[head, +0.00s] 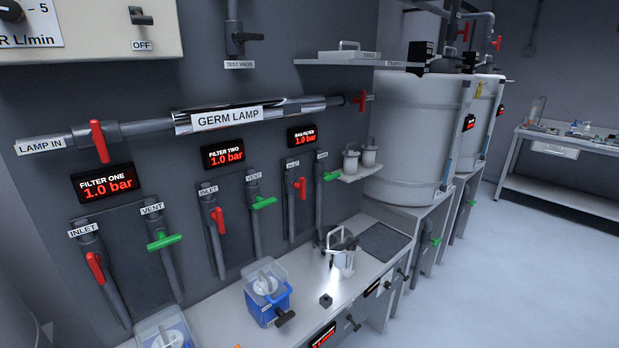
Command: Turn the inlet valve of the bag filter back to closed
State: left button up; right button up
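The bag filter's inlet valve has a red handle (301,188) on a dark pipe, on the wall panel under the display marked BAG FILTER (302,136). The display reads 1.0 bar. The red handle appears to run down along its pipe, though it is small in this view. Beside it on the right is the bag filter's vent with a green handle (332,176), which lies across its pipe. Neither of my grippers shows in the head view.
Filter two's red inlet handle (217,219) and green vent handle (264,203) are to the left. Filter one's red inlet handle (95,268) is further left. Below, the bench holds a blue-based unit (268,299) and a white canister (343,258). A small shelf (361,173) holds two pots.

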aim_at(303, 189)
jog(key=i+l, duration=0.2)
jog(key=i+l+u, duration=0.1)
jog(key=l, duration=0.35)
jog(key=i+l, duration=0.3)
jog(key=i+l+u, duration=0.1)
jog(key=l, duration=0.25)
jog(key=i+l+u, duration=0.1)
jog(key=i+l, duration=0.3)
jog(key=l, duration=0.3)
jog(key=i+l+u, duration=0.1)
jog(key=l, duration=0.25)
jog(key=i, duration=0.05)
